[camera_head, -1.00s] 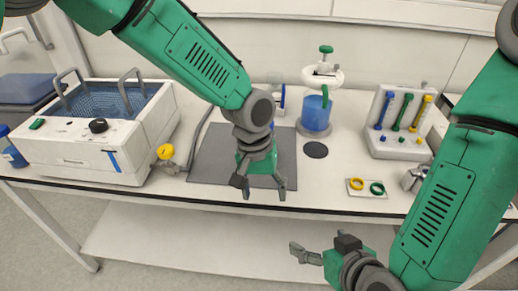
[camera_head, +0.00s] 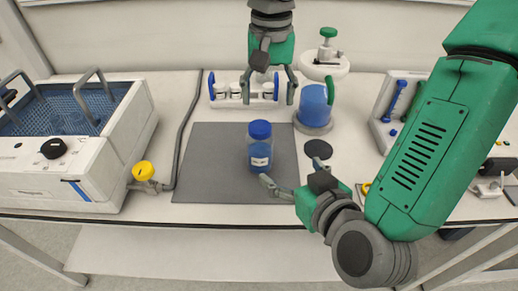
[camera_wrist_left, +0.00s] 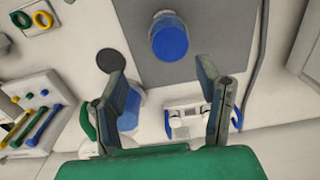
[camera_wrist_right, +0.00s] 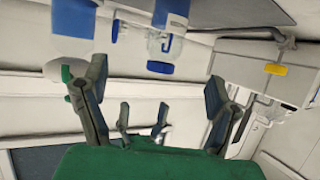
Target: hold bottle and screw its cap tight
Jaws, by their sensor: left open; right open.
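The bottle (camera_head: 258,160) stands upright on a grey mat (camera_head: 212,165), with blue contents, a white label and a blue cap (camera_head: 260,129) on its neck. How tight the cap is cannot be told. My left gripper (camera_head: 268,96) is open, pointing down, higher in the picture than the bottle. In the left wrist view the cap (camera_wrist_left: 170,42) lies beyond its open fingers. My right gripper (camera_head: 292,180) is open at the bottle's lower right, pointing towards it. In the right wrist view the bottle (camera_wrist_right: 168,40) appears upside down beyond the open fingers. Neither gripper holds anything.
A blue vessel (camera_head: 314,108) with a white top stands behind right, with a dark disc (camera_head: 318,149) before it. A white rack (camera_head: 222,98) is at the back. A water bath (camera_head: 75,160) and yellow-knobbed valve (camera_head: 143,171) stand left. The mat's left part is clear.

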